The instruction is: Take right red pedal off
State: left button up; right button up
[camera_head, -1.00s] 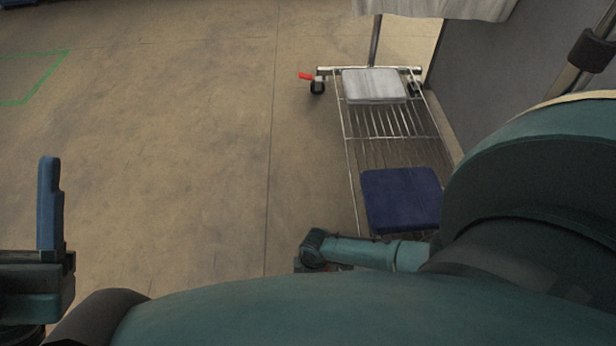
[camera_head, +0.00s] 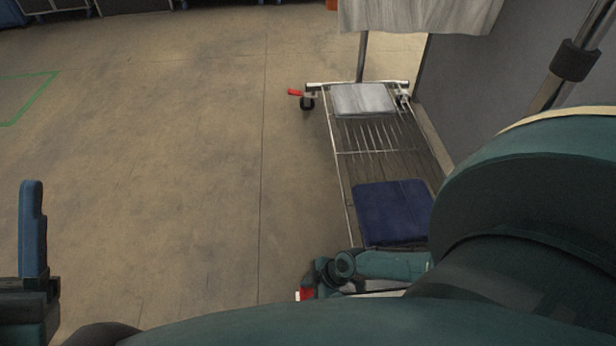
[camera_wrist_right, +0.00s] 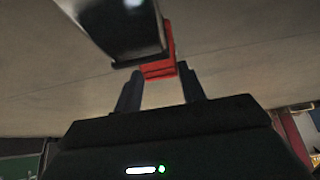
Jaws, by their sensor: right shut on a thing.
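The near red pedal (camera_head: 306,295) shows as a small red patch beside the end of my right arm, at the near end of a wheeled wire rack (camera_head: 345,195). In the right wrist view the red pedal (camera_wrist_right: 160,69) lies between the fingertips of my right gripper (camera_wrist_right: 158,82), which is shut on it. A dark, shiny part sits just above the pedal there. In the head view my own right arm hides most of this grip. My left gripper (camera_head: 33,230) stands at the left edge, away from the rack; its jaw gap cannot be made out.
Another red pedal (camera_head: 295,92) sticks out by a caster at the rack's far end. A folded grey cloth (camera_head: 363,99) and a folded blue cloth (camera_head: 393,212) lie on the rack. A grey panel (camera_head: 490,90) stands right of it. The floor to the left is clear.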

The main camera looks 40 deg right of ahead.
dwell(0.3)
pick_arm(q)
jog(key=shift+f, duration=0.1)
pick_arm(e)
jog(key=o, duration=1)
jog(key=shift+s+d+r+p, duration=0.1)
jog(key=shift+d+r+p, duration=0.1)
jog(key=shift+r+p, duration=0.15)
jog(key=p+v, duration=0.5)
jog(key=v, duration=0.6)
pick_arm(q)
notch_tip(320, 180, down, 7)
jog(key=n+g+y, duration=0.1)
jog(key=n+y, duration=0.6)
jog(key=shift+d+f+n+y, duration=0.2)
jog(key=shift+d+n+y, duration=0.1)
jog(key=shift+d, duration=0.1)
pick_arm(e)
jog(key=shift+s+d+r, duration=0.2)
jog(key=shift+d+r, duration=0.1)
jog(key=shift+r, duration=0.25)
pick_arm(q)
jog(key=shift+s, duration=0.1)
